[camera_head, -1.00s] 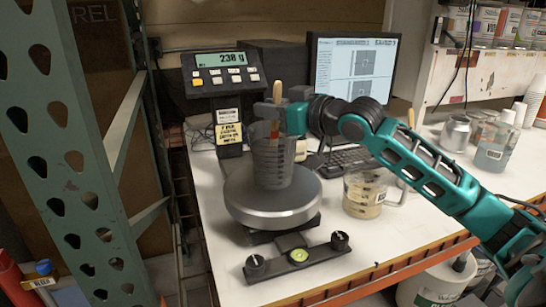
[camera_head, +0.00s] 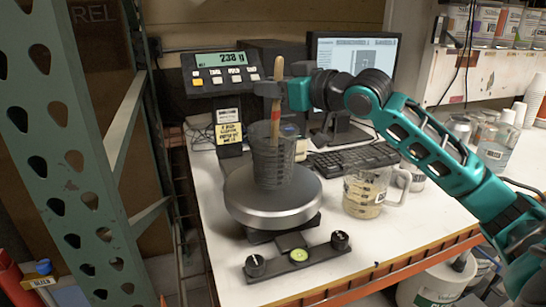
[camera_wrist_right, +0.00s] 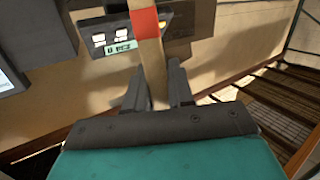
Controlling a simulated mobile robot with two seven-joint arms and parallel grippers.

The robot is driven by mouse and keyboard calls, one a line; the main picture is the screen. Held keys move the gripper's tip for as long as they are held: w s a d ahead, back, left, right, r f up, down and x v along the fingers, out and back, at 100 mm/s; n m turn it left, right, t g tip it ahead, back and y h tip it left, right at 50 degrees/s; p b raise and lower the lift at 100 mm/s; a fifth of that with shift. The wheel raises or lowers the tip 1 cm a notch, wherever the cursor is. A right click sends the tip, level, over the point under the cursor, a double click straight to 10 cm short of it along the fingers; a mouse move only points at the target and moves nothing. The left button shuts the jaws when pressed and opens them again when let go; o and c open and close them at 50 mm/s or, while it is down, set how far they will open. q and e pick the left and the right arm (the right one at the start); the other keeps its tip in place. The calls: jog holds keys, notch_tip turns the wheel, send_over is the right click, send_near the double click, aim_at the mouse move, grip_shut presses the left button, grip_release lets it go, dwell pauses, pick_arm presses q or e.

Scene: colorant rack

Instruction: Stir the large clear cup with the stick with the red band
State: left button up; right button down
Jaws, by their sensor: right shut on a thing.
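The large clear cup (camera_head: 272,165) stands upright on the round metal scale plate in the head view. The wooden stick with the red band (camera_head: 276,125) is nearly upright over the cup, its lower part reaching down past the rim. I cannot tell exactly where its lower tip ends. My right gripper (camera_head: 269,89) is shut on the stick above the red band and above the cup. In the right wrist view the stick (camera_wrist_right: 150,55) runs between the two fingers of my right gripper (camera_wrist_right: 157,88). My left gripper is out of view.
The scale plate (camera_head: 250,203) sits at the table's left side, with its display (camera_head: 222,60) behind. A clear measuring jug (camera_head: 362,203) with pale contents stands to the right. A keyboard (camera_head: 355,158) and monitor are behind. A green upright post (camera_head: 75,150) stands at the left.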

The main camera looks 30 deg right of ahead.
jog(key=shift+s+a+r, duration=0.1)
jog(key=shift+s+r, duration=0.1)
jog(key=shift+r, duration=1.25)
jog(key=shift+s+r, duration=0.25)
jog(key=shift+r, duration=1.25)
jog(key=shift+s+a+r, duration=0.1)
jog(key=shift+s+r, duration=0.1)
jog(key=shift+r, duration=1.25)
jog(key=shift+r, duration=2.5)
